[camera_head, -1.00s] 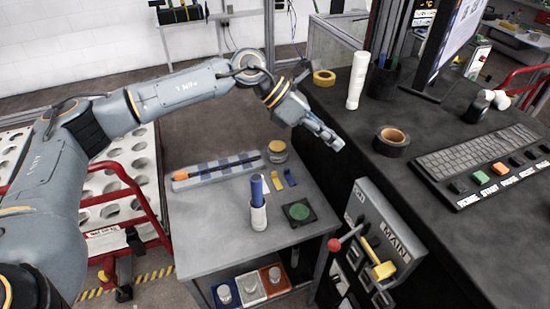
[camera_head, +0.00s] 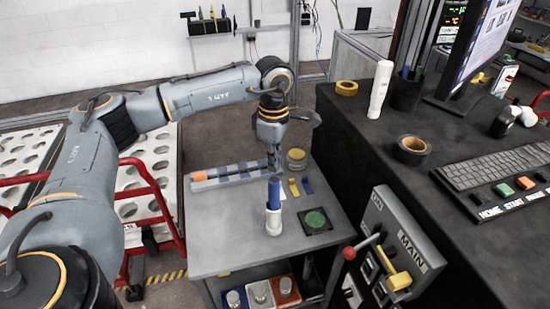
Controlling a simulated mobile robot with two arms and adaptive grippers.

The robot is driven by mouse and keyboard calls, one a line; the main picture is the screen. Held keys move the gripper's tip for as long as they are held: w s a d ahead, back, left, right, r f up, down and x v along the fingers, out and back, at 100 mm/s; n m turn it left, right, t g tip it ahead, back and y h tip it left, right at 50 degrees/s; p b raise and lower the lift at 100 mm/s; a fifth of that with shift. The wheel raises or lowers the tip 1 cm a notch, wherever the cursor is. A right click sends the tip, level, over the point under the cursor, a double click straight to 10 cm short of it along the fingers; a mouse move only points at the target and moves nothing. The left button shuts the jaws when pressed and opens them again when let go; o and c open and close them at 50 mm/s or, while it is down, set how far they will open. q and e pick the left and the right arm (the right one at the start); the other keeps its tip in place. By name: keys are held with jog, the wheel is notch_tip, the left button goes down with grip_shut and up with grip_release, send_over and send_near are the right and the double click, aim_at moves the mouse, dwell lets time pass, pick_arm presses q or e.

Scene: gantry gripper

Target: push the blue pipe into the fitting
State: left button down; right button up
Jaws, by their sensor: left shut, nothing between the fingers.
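The blue pipe (camera_head: 274,193) stands upright in the white fitting (camera_head: 267,240) on the grey cart top (camera_head: 226,258). A length of blue shows above the fitting's rim. My left gripper (camera_head: 273,168) points straight down, right above the pipe's top end, with its fingers shut and nothing between them. The fingertips look very close to the pipe's top; I cannot tell whether they touch it. How deep the pipe sits inside the fitting is hidden. My right gripper is not in view.
Behind the pipe lie a grey rack (camera_head: 228,176), a round yellow-lidded jar (camera_head: 296,158) and small yellow and blue pieces. A green round pad (camera_head: 315,221) lies to the right. A control box with levers (camera_head: 398,245) and a dark desk (camera_head: 400,185) flank the cart's right side.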

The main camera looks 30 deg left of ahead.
pick_arm(q)
jog(key=shift+f+b, duration=0.6)
jog(key=shift+f, duration=0.9)
